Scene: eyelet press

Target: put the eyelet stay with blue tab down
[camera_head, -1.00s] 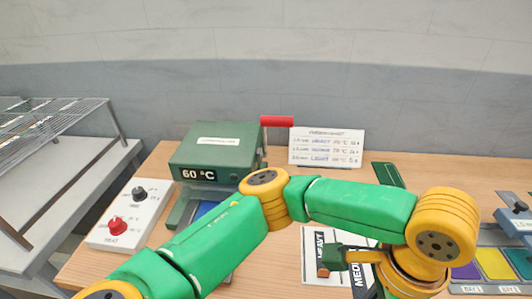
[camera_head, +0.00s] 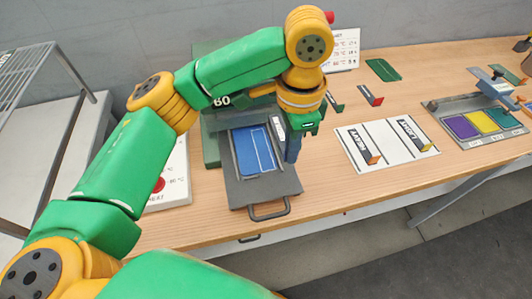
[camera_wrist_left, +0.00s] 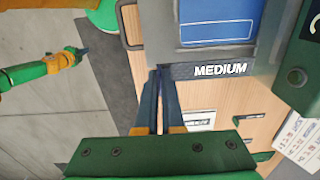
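My left gripper (camera_head: 293,148) is low at the right edge of the grey press tray (camera_head: 282,188). In the left wrist view its fingers (camera_wrist_left: 160,75) are nearly together on the end of a thin dark stay marked MEDIUM (camera_wrist_left: 222,69). The stay lies along the tray edge, beside the blue panel (camera_wrist_left: 218,22). The fingers cover its tab end, so its tab colour is hard to make out. I cannot tell whether the stay touches the tray. A small far arm tip in the left wrist view appears to be my right gripper (camera_wrist_left: 83,51), too small to read.
The blue panel (camera_head: 255,150) lies on the tray, which has a front handle (camera_head: 269,211). A white card (camera_head: 388,158) holds two dark stays with orange tabs. A tray with purple, yellow and green panels (camera_head: 433,106) is at right. Bare wood lies between card and press.

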